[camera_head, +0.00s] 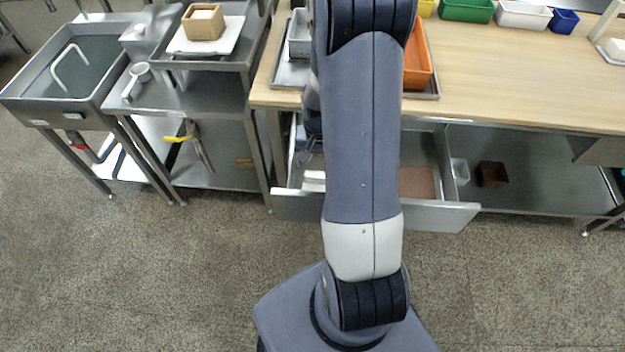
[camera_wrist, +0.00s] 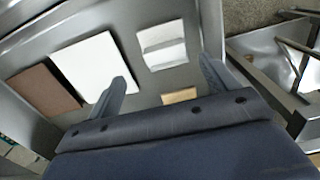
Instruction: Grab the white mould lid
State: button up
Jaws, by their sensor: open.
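A small white piece with a raised ridge across it (camera_wrist: 162,45), which looks like the mould lid, lies flat in the open drawer (camera_head: 430,214). In the head view it shows as a white shape (camera_head: 313,181) just left of my arm. A larger plain white slab (camera_wrist: 95,65) lies beside it in the wrist view; my arm hides this slab in the head view. My gripper (camera_wrist: 163,82) is open and empty above the drawer. Its fingertips point toward the gap between the slab and the ridged piece and past its right side, apart from both.
A brown slab (camera_wrist: 44,90) and a small tan block (camera_wrist: 180,96) also lie in the drawer. The drawer's metal walls surround them. The wooden worktop (camera_head: 500,85) overhangs behind. A metal trolley (camera_head: 215,110) stands left. The floor in front is clear.

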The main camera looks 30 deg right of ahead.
aim_at(315, 174)
jog(key=shift+w+a+f, duration=0.15)
jog(key=shift+f, duration=1.6)
jog(key=shift+w+a+f, duration=0.1)
jog(key=shift+f, duration=1.6)
jog(key=shift+c, duration=0.3)
jog(key=c, duration=0.8)
jog(key=shift+c, duration=0.2)
